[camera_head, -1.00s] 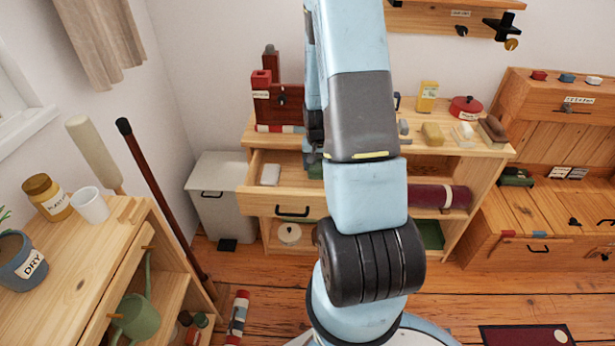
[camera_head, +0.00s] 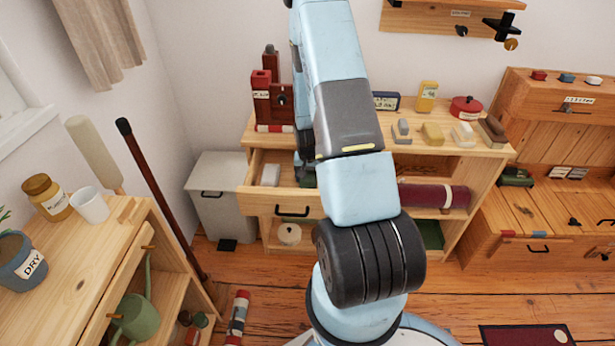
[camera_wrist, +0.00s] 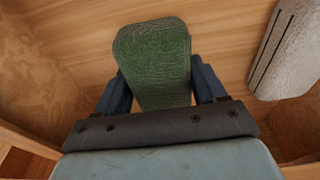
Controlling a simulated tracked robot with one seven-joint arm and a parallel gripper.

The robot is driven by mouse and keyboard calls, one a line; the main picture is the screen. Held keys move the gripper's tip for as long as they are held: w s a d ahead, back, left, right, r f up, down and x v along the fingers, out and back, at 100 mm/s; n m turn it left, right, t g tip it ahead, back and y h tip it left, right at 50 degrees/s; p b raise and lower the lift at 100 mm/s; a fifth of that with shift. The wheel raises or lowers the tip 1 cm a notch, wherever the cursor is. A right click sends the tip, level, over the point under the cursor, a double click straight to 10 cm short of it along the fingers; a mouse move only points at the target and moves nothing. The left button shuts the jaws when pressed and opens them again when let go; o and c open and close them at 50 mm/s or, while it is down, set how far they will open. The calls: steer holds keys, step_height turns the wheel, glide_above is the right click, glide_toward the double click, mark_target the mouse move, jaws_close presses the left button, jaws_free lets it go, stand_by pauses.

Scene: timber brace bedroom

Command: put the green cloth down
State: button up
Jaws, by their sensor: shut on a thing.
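The green cloth (camera_wrist: 153,60) is a folded, rounded block with a textured surface. In the wrist view it sits between the two dark fingers of my gripper (camera_wrist: 158,90), which is shut on it. Pale wood lies behind it; I cannot tell whether the cloth touches it. In the head view my gripper (camera_head: 305,172) is over the open drawer (camera_head: 258,172) of the wooden bench, and only a little green (camera_head: 308,181) shows there. My arm hides part of the drawer.
A whitish block (camera_head: 270,175) lies at the left in the drawer; a pale grey block (camera_wrist: 290,50) shows right of the cloth in the wrist view. The bench top (camera_head: 460,146) holds several blocks, a yellow box (camera_head: 427,96) and a red pot (camera_head: 466,107). A grey bin (camera_head: 217,205) stands left.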

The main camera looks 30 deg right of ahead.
steer(key=o, duration=1)
step_height(320, 180, up, 12)
steer(key=s+a, duration=0.1)
step_height(320, 180, up, 12)
steer(key=r+n+t, duration=0.1)
glide_above(308, 177)
steer(key=a, duration=0.5)
steer(key=s+a+r+n+t, duration=0.1)
steer(key=s+a+r, duration=0.15)
steer(key=r, duration=0.35)
steer(key=s+a+r+n, duration=0.1)
steer(key=s+a+r, duration=0.15)
steer(key=r, duration=0.25)
steer(key=s+a+r+n, duration=0.1)
steer(key=s+a+r, duration=0.1)
steer(key=s+r, duration=0.2)
steer(key=s+a+r+n+t, duration=0.1)
steer(key=s+a+r, duration=0.2)
steer(key=s+r, duration=0.2)
steer(key=s+a+r+n+t+y, duration=0.1)
steer(key=s+a+r, duration=0.2)
steer(key=s, duration=0.7)
steer(key=shift+r+n, duration=0.4)
steer(key=shift+r, duration=0.3)
